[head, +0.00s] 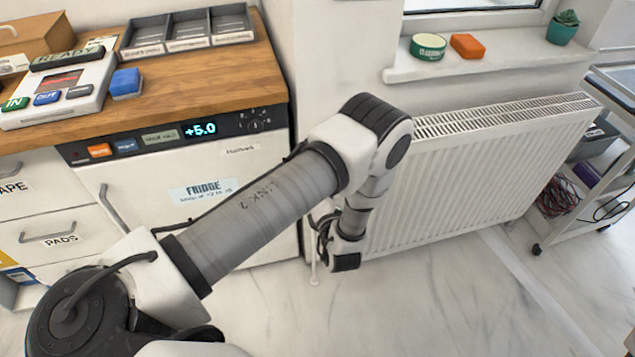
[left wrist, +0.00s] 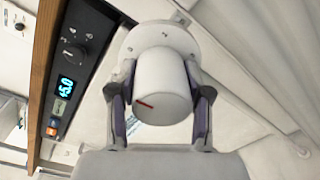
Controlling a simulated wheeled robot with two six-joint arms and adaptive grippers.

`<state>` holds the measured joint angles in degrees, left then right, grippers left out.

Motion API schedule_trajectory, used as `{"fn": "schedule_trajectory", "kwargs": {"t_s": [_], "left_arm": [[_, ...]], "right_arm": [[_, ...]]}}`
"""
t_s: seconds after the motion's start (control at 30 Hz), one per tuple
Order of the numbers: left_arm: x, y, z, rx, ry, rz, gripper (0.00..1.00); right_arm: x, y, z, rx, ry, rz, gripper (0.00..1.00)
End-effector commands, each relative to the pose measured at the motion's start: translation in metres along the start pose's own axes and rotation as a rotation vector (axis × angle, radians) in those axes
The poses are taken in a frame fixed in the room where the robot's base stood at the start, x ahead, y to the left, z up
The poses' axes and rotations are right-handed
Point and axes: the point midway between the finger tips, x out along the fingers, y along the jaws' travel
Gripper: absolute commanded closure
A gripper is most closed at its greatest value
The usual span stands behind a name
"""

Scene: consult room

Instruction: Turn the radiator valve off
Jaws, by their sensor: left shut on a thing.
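The radiator (head: 490,165) is white and ribbed and stands under the window sill. Its valve knob (left wrist: 163,72) shows in the left wrist view as a white cylinder with a short red mark near its lower left edge and a round pale plate or collar behind it. My left gripper (left wrist: 160,95) has a dark finger on each side of the knob and is shut on it. In the head view my left arm reaches to the radiator's left end and hides the knob and the fingers. My right gripper is in neither view.
A white fridge (head: 150,195) with a lit panel stands left of the radiator under a wooden counter (head: 200,77). A green tin (head: 428,46), an orange block (head: 467,46) and a plant pot (head: 562,30) are on the sill. A trolley (head: 580,190) stands at the right. The marble floor in front is clear.

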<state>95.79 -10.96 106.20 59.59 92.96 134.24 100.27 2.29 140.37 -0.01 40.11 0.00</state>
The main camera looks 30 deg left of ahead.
Motion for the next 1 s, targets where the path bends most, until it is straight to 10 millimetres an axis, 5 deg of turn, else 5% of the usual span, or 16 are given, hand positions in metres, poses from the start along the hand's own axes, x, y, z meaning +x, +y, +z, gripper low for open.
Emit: {"fn": "schedule_trajectory", "kwargs": {"t_s": [0.07, 0.1, 0.17, 0.57, 1.0], "left_arm": [[0.0, -0.001, 0.0, 0.0, 0.0, -0.002, 0.86], [0.0, -0.001, 0.0, 0.0, 0.0, -0.002, 0.41], [0.0, -0.001, 0.0, 0.0, 0.0, -0.002, 0.26], [0.0, 0.008, 0.006, 0.0, -0.001, 0.0, 0.26], [-0.002, 0.081, 0.056, -0.001, -0.002, 0.005, 0.26]], "right_arm": [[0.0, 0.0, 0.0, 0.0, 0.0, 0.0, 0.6], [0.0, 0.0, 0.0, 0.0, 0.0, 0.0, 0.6], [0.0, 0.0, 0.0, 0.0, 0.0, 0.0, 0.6], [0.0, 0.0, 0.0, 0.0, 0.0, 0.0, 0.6], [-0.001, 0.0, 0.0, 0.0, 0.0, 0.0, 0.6]]}}
